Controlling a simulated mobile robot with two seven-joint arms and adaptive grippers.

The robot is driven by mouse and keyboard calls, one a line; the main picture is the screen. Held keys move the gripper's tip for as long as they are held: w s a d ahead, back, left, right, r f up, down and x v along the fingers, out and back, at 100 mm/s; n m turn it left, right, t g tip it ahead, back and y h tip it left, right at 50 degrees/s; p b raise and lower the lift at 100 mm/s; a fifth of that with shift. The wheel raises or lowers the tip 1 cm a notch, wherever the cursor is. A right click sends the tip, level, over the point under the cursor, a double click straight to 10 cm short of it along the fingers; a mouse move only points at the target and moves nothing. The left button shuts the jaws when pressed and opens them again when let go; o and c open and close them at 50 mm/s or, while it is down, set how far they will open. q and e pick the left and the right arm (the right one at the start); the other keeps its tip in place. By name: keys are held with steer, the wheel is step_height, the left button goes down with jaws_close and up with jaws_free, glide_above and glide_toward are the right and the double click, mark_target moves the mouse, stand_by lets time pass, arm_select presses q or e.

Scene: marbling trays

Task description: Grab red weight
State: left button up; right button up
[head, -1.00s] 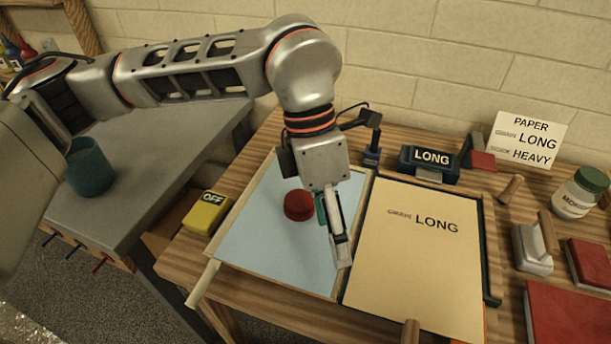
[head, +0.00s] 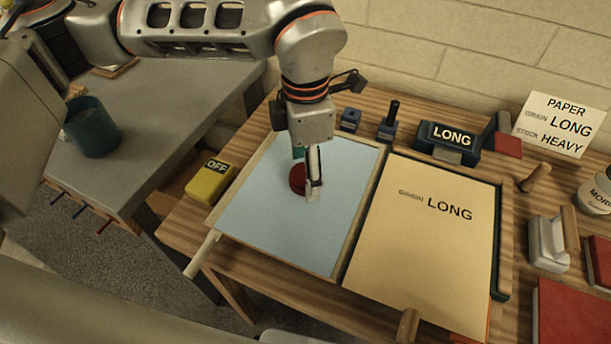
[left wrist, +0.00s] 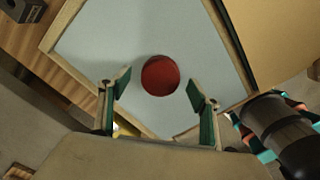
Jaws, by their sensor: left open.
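The red weight (head: 297,179) is a round, dark red piece on the pale blue sheet of the left tray (head: 262,247). My left gripper (head: 312,190) hangs over the tray and partly hides the weight from the head. In the left wrist view the red weight (left wrist: 160,76) shows whole, ahead of and between the two spread green-padded fingers of my left gripper (left wrist: 157,88). The gripper is open, with nothing between its pads that I can see touching.
A yellow OFF block (head: 210,182) stands left of the tray. A cream LONG sheet (head: 418,250) lies to the right. Behind are a LONG display (head: 448,142), small dark stands and a paper sign (head: 557,124). A teal cup (head: 92,127) stands on the grey table (head: 165,130).

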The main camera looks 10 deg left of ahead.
arm_select(q)
steer(key=shift+f, duration=0.4)
steer(key=shift+c, duration=0.5)
steer(key=c, duration=1.5)
steer(key=shift+r, duration=0.1)
steer(key=shift+c, duration=0.2)
